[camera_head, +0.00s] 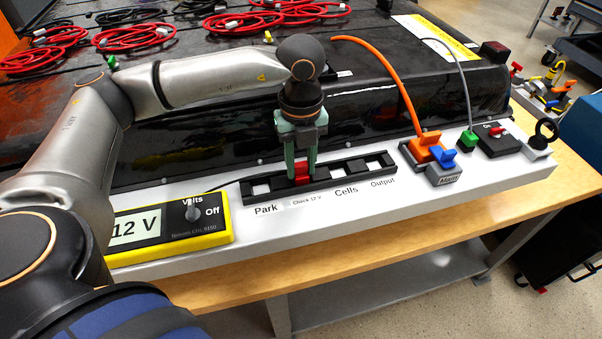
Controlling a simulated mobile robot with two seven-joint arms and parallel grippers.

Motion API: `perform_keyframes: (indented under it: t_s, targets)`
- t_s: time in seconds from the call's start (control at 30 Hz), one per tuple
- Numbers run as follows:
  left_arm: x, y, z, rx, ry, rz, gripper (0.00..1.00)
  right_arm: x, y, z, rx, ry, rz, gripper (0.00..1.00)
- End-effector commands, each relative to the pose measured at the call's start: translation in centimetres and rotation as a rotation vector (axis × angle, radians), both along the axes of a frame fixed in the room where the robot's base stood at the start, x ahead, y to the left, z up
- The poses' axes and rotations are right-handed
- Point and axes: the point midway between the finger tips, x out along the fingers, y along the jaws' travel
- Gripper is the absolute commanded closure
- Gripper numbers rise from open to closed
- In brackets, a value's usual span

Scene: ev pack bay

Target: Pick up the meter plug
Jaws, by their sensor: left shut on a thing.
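The meter plug (302,176) is a small red block in the black socket strip, at the slot above the "Check 12 V" label. My left gripper (302,166) points straight down over it, its green fingers shut on the plug. The plug's lower end is hidden by the strip, so I cannot tell whether it is seated or lifted. The black socket strip (346,178) also has slots by the "Park", "Cells" and "Output" labels. My right gripper is not in view.
Right of the strip are an orange connector (424,146), a blue handle (443,157) marked "Main", a green plug (467,139) and a black switch box (498,140). The black pack (370,110) rises behind, with coiled red cables (135,36) on top.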

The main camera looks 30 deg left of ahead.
Motion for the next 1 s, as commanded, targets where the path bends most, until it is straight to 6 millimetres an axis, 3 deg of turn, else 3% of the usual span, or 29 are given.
perform_keyframes:
  t_s: [0.57,0.77,1.0]
  targets:
    - [0.1,0.0,0.5,-0.001,-0.002,0.000,1.00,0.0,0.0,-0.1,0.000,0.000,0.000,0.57]
    - [0.1,-0.1,2.8,-0.002,-0.007,-0.001,1.00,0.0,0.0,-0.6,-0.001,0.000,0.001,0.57]
    - [-2.4,-3.2,7.9,-0.001,-0.009,-0.008,1.00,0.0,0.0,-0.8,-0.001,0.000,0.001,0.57]
